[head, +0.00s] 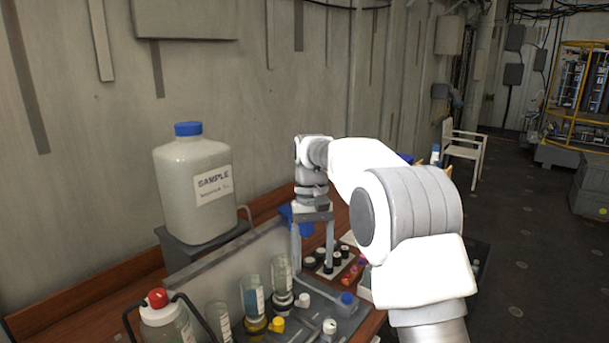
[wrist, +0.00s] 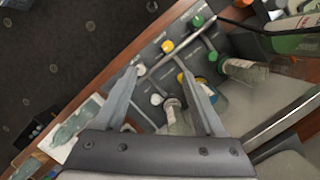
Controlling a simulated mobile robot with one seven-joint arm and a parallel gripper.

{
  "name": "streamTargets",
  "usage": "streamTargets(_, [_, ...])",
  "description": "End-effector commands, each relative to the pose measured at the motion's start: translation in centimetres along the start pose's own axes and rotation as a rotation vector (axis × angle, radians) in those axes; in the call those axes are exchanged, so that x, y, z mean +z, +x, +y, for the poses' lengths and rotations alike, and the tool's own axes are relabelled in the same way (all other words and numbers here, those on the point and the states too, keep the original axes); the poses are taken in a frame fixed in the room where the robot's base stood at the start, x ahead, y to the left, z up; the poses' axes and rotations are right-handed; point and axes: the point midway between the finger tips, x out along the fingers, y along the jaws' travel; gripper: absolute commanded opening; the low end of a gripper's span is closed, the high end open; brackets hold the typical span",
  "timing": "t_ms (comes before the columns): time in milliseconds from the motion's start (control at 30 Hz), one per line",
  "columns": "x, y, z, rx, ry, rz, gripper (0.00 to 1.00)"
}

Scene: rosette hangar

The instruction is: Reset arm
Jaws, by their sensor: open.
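My gripper (head: 313,264) points down over the workbench in the head view, with its two long grey fingers spread apart. Nothing shows between them. In the wrist view my gripper (wrist: 161,72) is also open, with its fingertips above a grey tray (wrist: 222,45) of bottles and caps. My white and grey arm reaches across the middle of the head view and hides part of the bench behind it. I cannot tell the exact height of the fingertips above the tray.
A large sample jug (head: 195,190) with a blue cap stands left of my gripper. A red-topped bottle (head: 160,322) and glass vials (head: 281,278) stand in front. Dark-topped small jars (head: 334,258) sit close by the fingers. Open floor (head: 520,240) lies to the right.

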Motion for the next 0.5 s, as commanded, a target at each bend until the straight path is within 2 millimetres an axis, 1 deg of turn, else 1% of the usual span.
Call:
streamTargets(33, [1.3,-1.2,0.5,-0.001,0.004,0.029,0.72])
streamTargets(200, [5.1,-3.9,2.1,-0.002,0.017,0.123,0.72])
streamTargets(333, [8.4,-5.3,3.2,-0.002,0.026,0.194,0.72])
streamTargets(500, [12.8,-6.3,4.7,-0.001,0.043,0.287,0.72])
